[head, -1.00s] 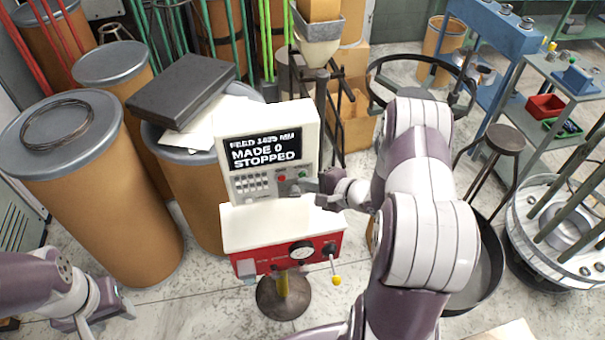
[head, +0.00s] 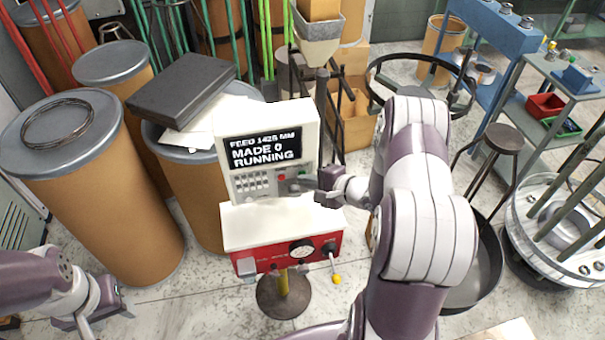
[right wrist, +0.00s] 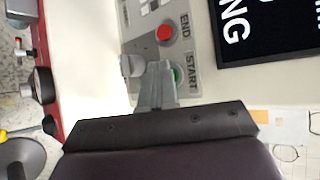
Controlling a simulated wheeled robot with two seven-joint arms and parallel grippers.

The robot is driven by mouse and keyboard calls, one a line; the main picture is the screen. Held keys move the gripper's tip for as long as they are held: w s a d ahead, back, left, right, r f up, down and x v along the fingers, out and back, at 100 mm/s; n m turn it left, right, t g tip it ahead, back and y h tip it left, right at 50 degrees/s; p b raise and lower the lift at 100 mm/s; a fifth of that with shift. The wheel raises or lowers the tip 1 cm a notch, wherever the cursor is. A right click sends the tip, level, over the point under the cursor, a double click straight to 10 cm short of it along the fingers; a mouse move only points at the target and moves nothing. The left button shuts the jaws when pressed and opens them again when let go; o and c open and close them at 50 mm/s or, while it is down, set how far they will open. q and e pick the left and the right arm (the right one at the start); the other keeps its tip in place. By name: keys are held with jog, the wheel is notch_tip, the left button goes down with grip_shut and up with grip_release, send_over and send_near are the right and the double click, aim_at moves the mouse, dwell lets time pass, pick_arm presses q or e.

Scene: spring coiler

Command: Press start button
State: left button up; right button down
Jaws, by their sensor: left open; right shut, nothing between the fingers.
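The control box (head: 227,168) has a screen (head: 264,148) reading "FEED 1425 MM, MADE 0, RUNNING". In the right wrist view the green start button (right wrist: 179,74) is partly hidden behind my right gripper (right wrist: 155,75). The gripper's shut, empty fingertips are at the button; contact is hard to tell. The red end button (right wrist: 165,34) is beside it, clear of the fingers. In the head view my right gripper (head: 294,185) reaches the panel from the right. My left gripper (head: 92,322) is open at the lower left, away from the machine.
The red machine base (head: 275,257) with a dial and yellow-tipped lever (head: 336,278) is under the box. Brown drums (head: 110,190) stand left. A grey shelf (head: 540,105) and a stool (head: 503,140) are right. Open floor (head: 180,305) lies in front.

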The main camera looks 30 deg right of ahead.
jog(key=shift+s+r, duration=0.1)
jog(key=shift+s+a+p, duration=0.15)
jog(key=shift+s+p, duration=0.35)
jog(key=shift+s, duration=0.15)
jog(key=s+p, duration=0.1)
jog(key=s, duration=0.1)
jog(key=s+a+p, duration=0.1)
jog(key=s, duration=0.2)
jog(key=shift+a, duration=0.1)
dwell(0.3)
jog(key=shift+w, duration=0.1)
dwell(0.5)
